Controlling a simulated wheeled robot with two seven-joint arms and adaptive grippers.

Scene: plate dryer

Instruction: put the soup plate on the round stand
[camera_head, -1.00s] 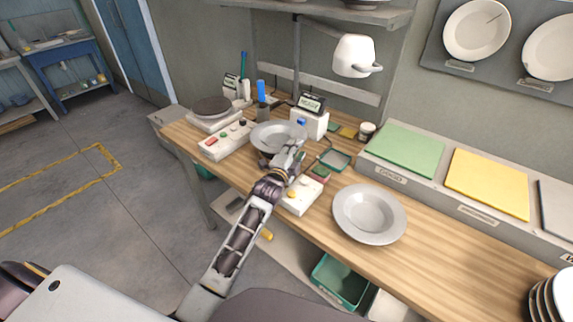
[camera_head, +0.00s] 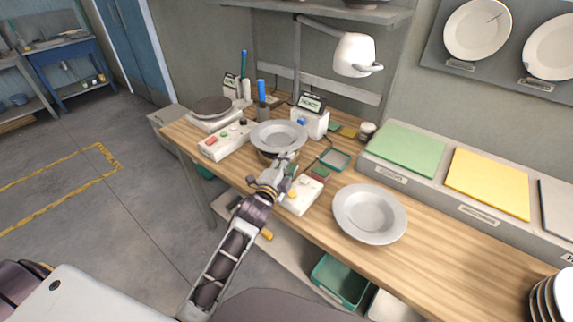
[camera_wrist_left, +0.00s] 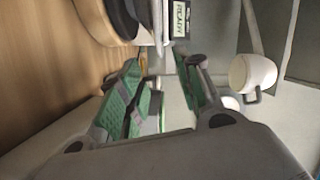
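A grey soup plate (camera_head: 279,134) with a wide rim rests level on a dark round stand (camera_head: 266,157) near the middle of the workbench. Most of the stand is hidden under the plate. In the left wrist view, the pale plate rim (camera_wrist_left: 145,30) and the darker stand (camera_wrist_left: 122,18) show at the top left. My left gripper (camera_head: 285,168) is just on the near side of the plate, below its rim. In the wrist view, its green-padded fingers (camera_wrist_left: 160,78) are apart with nothing held between them. A second grey plate (camera_head: 369,214) lies on the bench to the right.
A dark disc on a white base (camera_head: 211,108) and a white button box (camera_head: 226,140) stand to the left. A white box with a display (camera_head: 311,120) is behind the plate. A lamp (camera_head: 354,55) overhangs the bench. Stacked plates (camera_head: 548,298) are at the right edge.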

